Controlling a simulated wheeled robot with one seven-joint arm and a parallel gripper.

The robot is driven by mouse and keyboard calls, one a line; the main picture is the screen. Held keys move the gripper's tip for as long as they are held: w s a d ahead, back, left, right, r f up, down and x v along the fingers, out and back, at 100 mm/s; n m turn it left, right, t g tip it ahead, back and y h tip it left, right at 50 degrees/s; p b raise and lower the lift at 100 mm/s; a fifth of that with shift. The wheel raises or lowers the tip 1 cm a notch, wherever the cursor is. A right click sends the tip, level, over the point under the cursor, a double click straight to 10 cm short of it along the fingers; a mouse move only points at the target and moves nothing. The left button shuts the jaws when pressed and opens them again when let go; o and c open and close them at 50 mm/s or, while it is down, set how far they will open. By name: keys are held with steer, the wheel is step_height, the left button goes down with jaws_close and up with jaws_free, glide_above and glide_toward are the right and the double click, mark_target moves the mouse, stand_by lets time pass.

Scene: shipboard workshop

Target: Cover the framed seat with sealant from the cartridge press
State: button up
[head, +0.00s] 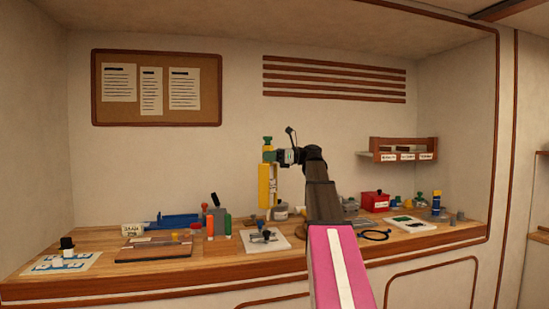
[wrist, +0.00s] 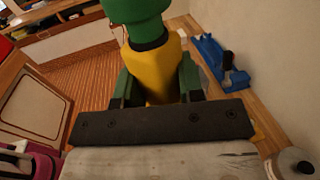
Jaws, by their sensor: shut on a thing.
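My gripper (head: 270,156) is shut on the cartridge press (head: 268,185), a tall yellow body with a green top. It hangs upright above the middle of the bench, its lower end near the jars behind. In the wrist view, its yellow body and green knob (wrist: 135,10) sit between the green finger pads of my gripper (wrist: 152,88). A flat brown-edged board (head: 155,252) with a paler middle lies on the bench to the left; I cannot tell whether it is the framed seat. No sealant is visible leaving the press.
The wooden bench (head: 60,280) is crowded. A blue tool (head: 175,221) and several coloured bottles stand left of centre. A white plate with fittings (head: 265,240) lies at centre. A red box (head: 375,201) and a white board (head: 408,224) are at right. A small shelf (head: 400,153) hangs above.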

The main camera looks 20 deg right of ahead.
steer(key=w+a, duration=0.2)
steer(key=a, duration=0.4)
steer(key=shift+w, duration=0.25)
steer(key=shift+a+f, duration=0.1)
steer(key=shift+f, duration=0.05)
steer(key=shift+f, duration=3.4)
steer(key=shift+d+r, duration=0.1)
steer(key=shift+d, duration=1.1)
